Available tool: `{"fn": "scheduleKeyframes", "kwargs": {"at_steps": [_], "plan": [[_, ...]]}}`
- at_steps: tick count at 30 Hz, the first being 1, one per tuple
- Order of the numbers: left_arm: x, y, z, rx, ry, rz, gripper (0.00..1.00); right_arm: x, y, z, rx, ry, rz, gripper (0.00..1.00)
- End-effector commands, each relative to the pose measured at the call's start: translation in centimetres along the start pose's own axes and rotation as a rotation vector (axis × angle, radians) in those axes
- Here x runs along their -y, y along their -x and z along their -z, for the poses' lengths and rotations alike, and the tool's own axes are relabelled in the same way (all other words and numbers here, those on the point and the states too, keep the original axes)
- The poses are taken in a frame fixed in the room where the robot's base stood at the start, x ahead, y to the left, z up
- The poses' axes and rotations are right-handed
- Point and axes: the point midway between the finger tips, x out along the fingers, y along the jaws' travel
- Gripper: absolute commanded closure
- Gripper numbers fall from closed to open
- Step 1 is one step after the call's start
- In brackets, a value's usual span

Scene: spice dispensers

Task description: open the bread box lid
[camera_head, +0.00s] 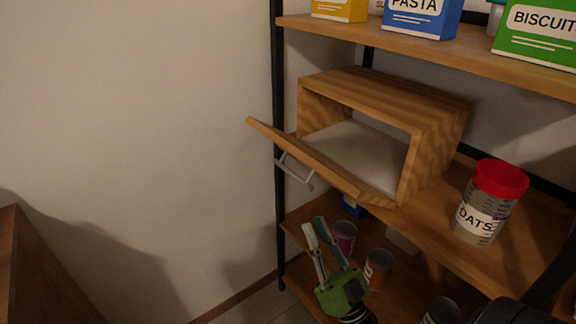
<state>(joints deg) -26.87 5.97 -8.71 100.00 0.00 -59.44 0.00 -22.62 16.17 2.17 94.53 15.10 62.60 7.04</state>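The wooden bread box (440,128) stands on the middle shelf with its front opening facing left and its pale interior showing. Its lid (322,163) is hinged along the bottom edge and is swung down and outward, tilted, with the opening exposed. A grey bar handle (294,173) is on the lid's outer face. My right gripper (314,227), with a green body and pale and teal fingers, is below the lid and handle, pointing up and apart from them. Its fingertips look close together, but whether they meet is unclear. My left gripper is out of view.
An oats jar (489,204) with a red lid stands right of the box. Boxes, including a pasta box (423,18) and a biscuit box (537,32), stand on the upper shelf. Cans (378,268) sit on the lower shelf near my gripper. Left of the black post (280,100) is free space.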

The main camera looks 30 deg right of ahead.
Motion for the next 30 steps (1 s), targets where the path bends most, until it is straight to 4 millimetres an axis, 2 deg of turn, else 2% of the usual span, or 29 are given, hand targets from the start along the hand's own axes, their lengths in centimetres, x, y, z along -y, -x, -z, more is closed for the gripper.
{"fn": "scheduleKeyframes", "kwargs": {"at_steps": [5, 18, 24, 30], "plan": [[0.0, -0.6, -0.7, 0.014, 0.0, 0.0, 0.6, -0.1, -1.9, 0.1, -0.003, 0.001, 0.0, 0.85], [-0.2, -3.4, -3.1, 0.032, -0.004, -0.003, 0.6, -0.1, -10.9, 0.1, -0.004, 0.001, 0.0, 0.85], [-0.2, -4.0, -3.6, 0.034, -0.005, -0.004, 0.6, -0.1, -13.1, 0.0, -0.001, 0.002, 0.0, 0.85], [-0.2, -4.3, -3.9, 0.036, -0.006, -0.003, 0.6, -0.1, -13.7, 0.0, 0.001, 0.001, 0.0, 0.85]]}}
